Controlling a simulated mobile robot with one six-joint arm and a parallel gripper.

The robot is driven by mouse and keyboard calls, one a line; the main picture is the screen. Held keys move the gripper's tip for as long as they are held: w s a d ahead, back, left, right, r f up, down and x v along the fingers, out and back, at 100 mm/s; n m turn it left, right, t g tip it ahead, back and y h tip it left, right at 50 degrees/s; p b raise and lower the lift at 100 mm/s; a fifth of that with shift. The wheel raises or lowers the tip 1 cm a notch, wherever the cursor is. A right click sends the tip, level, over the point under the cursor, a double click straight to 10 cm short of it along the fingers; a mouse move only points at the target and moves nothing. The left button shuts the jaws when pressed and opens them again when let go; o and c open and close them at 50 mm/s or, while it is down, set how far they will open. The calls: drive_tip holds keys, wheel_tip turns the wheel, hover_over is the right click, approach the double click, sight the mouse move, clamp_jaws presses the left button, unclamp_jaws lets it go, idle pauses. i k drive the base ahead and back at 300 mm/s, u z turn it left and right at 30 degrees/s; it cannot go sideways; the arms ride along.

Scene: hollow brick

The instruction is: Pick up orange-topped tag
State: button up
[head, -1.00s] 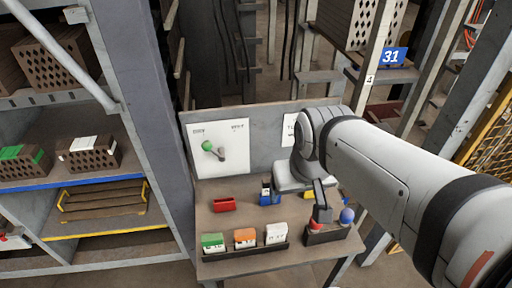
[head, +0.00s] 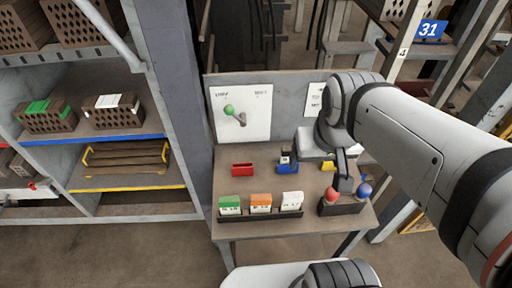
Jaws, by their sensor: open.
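The orange-topped tag (head: 261,203) has an orange top and a white lower part with dark marks. It stands in a black rack (head: 275,215) at the front of the workbench, between a green-topped tag (head: 229,205) and a white tag (head: 291,201). My arm reaches in from the right. My gripper (head: 344,186) seems to be the dark end below the wrist, seen small, open and apart from the tag, to its right. It appears close to a red ball (head: 331,194); whether they touch I cannot tell.
A blue ball (head: 364,190) and the red ball sit on a dark block (head: 340,207) right of the rack. A red bin (head: 242,169) and a blue bin (head: 288,168) stand behind the tags. A panel with a green-knobbed lever (head: 234,113) stands behind. Shelves with bricks are left.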

sight(260, 203)
drive_tip(key=z, duration=0.15)
drive_tip(key=k, duration=1.35)
drive_tip(key=u, duration=0.6)
drive_tip(key=i, duration=1)
drive_tip(key=u, duration=0.05)
